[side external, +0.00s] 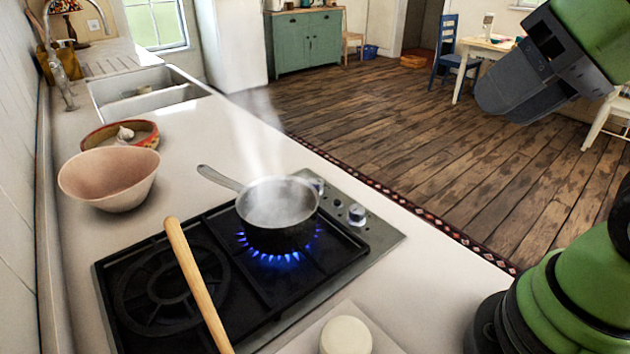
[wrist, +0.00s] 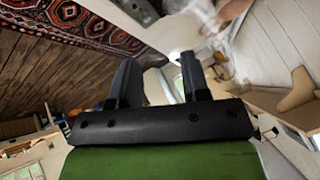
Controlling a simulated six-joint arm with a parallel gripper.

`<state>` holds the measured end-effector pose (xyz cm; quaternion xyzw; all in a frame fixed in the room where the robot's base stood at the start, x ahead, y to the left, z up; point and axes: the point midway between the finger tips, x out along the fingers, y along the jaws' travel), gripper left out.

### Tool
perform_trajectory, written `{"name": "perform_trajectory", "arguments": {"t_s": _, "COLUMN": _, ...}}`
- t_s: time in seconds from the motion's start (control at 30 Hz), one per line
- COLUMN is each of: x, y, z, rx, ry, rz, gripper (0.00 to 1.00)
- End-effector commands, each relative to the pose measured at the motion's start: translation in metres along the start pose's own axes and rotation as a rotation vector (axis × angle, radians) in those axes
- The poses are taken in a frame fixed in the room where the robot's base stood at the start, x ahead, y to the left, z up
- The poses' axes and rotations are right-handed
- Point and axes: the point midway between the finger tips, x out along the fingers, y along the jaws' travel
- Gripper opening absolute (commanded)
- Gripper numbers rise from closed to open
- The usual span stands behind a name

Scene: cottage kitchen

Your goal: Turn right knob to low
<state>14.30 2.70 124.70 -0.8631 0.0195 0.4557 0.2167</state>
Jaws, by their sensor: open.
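Two silver knobs are on the right edge of the black gas hob (side external: 190,290) in the side external view. One knob (side external: 317,186) is farther back, partly behind the pan; the other knob (side external: 357,214) is nearer and to the right in the picture. Their pointer settings are too small to read. A steaming saucepan (side external: 278,205) sits on the burner with blue flames. My gripper (side external: 492,102) is high at the upper right, well away from the knobs, touching nothing. In the wrist view my gripper (wrist: 158,75) shows two spread fingers with nothing between them.
A wooden rolling pin (side external: 195,280) lies across the hob's left burner. A pink bowl (side external: 108,180) and a patterned dish with garlic (side external: 120,136) stand to the left. A pale jar (side external: 345,336) is at the front. The space above the knobs is clear apart from steam beside it.

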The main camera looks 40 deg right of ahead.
Motion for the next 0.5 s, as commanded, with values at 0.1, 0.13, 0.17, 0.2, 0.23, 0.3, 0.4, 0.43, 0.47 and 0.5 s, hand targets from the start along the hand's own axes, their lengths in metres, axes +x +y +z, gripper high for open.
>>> {"name": "perform_trajectory", "arguments": {"t_s": 0.1, "x": 0.001, "y": 0.000, "z": -0.003, "rx": 0.000, "ry": -0.002, "rz": 0.004, "gripper": 0.44}}
{"name": "perform_trajectory", "arguments": {"t_s": 0.13, "x": 0.002, "y": -0.001, "z": -0.005, "rx": 0.001, "ry": -0.004, "rz": 0.009, "gripper": 0.44}}
{"name": "perform_trajectory", "arguments": {"t_s": 0.17, "x": 0.003, "y": -0.001, "z": -0.009, "rx": 0.002, "ry": -0.007, "rz": 0.015, "gripper": 0.44}}
{"name": "perform_trajectory", "arguments": {"t_s": 0.2, "x": 0.006, "y": -0.002, "z": -0.015, "rx": 0.002, "ry": -0.012, "rz": 0.027, "gripper": 0.44}}
{"name": "perform_trajectory", "arguments": {"t_s": 0.23, "x": 0.009, "y": -0.003, "z": -0.021, "rx": 0.002, "ry": -0.016, "rz": 0.038, "gripper": 0.44}}
{"name": "perform_trajectory", "arguments": {"t_s": 0.3, "x": 0.018, "y": -0.004, "z": -0.039, "rx": 0.003, "ry": -0.027, "rz": 0.069, "gripper": 0.44}}
{"name": "perform_trajectory", "arguments": {"t_s": 0.4, "x": 0.040, "y": -0.006, "z": -0.069, "rx": -0.001, "ry": -0.042, "rz": 0.121, "gripper": 0.44}}
{"name": "perform_trajectory", "arguments": {"t_s": 0.43, "x": 0.048, "y": -0.007, "z": -0.077, "rx": -0.001, "ry": -0.047, "rz": 0.136, "gripper": 0.44}}
{"name": "perform_trajectory", "arguments": {"t_s": 0.47, "x": 0.057, "y": -0.007, "z": -0.086, "rx": -0.005, "ry": -0.050, "rz": 0.151, "gripper": 0.44}}
{"name": "perform_trajectory", "arguments": {"t_s": 0.5, "x": 0.069, "y": -0.007, "z": -0.096, "rx": -0.007, "ry": -0.056, "rz": 0.170, "gripper": 0.44}}
